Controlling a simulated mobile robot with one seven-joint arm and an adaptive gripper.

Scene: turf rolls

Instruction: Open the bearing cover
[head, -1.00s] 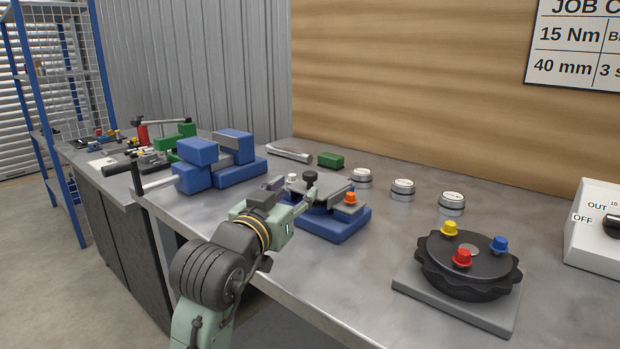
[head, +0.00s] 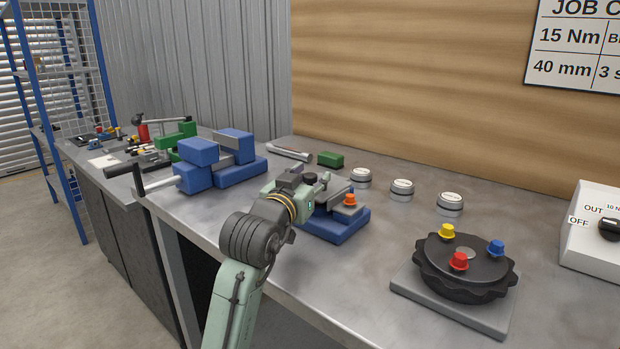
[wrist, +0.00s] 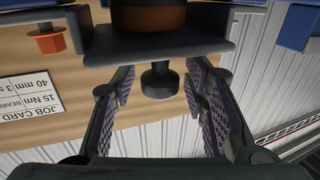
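The bearing housing is a blue block (head: 335,229) on the bench, with a grey cover plate (head: 334,192) on top. An orange cap (head: 349,200) sits at its right; it also shows in the wrist view (wrist: 47,38). A black knob (head: 309,177) stands out from the cover on the side near my gripper. In the wrist view, the knob (wrist: 160,82) lies between the spread fingers of my gripper (wrist: 163,92), with a gap on both sides. My gripper is open and holds nothing. In the head view my arm hides part of the housing's left side.
A blue vise (head: 215,160) with a long handle stands to the left. Several grey round canisters (head: 402,190) and a green block (head: 330,159) stand behind. A dark round flange (head: 465,268) with coloured caps lies at the right, near a white control box (head: 595,230).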

